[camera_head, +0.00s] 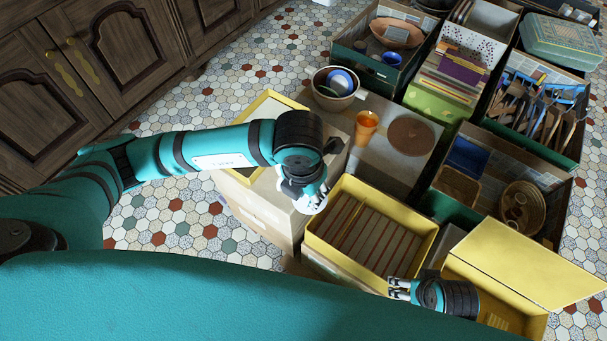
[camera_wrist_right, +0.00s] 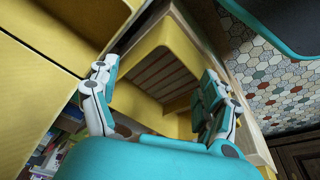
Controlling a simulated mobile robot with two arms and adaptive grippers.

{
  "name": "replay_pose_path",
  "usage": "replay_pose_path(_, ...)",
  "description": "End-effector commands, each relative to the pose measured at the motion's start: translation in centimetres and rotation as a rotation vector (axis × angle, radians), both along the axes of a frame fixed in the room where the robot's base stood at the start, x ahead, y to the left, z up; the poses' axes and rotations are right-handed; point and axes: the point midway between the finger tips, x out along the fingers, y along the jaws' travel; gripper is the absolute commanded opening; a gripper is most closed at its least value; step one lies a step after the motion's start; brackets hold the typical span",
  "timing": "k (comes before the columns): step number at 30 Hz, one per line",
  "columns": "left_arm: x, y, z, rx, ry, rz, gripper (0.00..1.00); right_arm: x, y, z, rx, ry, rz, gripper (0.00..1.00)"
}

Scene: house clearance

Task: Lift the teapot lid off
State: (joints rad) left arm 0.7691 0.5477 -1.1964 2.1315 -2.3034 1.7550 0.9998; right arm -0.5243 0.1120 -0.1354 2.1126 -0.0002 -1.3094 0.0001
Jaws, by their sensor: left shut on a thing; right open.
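My left gripper (camera_head: 308,190) is in the head view, above the cardboard box left of the yellow tray. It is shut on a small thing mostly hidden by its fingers. A pale, rounded white patch (camera_head: 315,206) shows at the fingertips; it may be the teapot or its lid, and I cannot tell them apart. No other teapot is clear in view. My right gripper (camera_head: 392,288) is open and empty over the near right edge of the yellow tray; its spread fingers show in the right wrist view (camera_wrist_right: 157,88).
The yellow tray (camera_head: 432,229) has a striped floor with a thin stick in it. An orange cup (camera_head: 366,124), a bowl (camera_head: 322,97) and a brown round mat (camera_head: 411,137) are behind. Filled crates crowd the right. Tiled floor (camera_head: 170,220) is free at left.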

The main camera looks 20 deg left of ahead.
Motion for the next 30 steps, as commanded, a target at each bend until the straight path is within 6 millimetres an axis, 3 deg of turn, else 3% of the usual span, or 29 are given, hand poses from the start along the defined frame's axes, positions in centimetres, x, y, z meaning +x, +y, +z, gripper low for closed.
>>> replay_pose_path(16, -0.2, -0.1, 1.7, 0.001, 0.000, 0.001, 0.00, -0.3, 0.1, -3.8, -0.001, 0.023, 0.004, 0.80)
replay_pose_path(30, -0.1, 0.0, 1.8, 0.001, -0.001, -0.021, 0.00, -0.3, 0.1, -4.1, -0.001, 0.022, 0.004, 0.80)
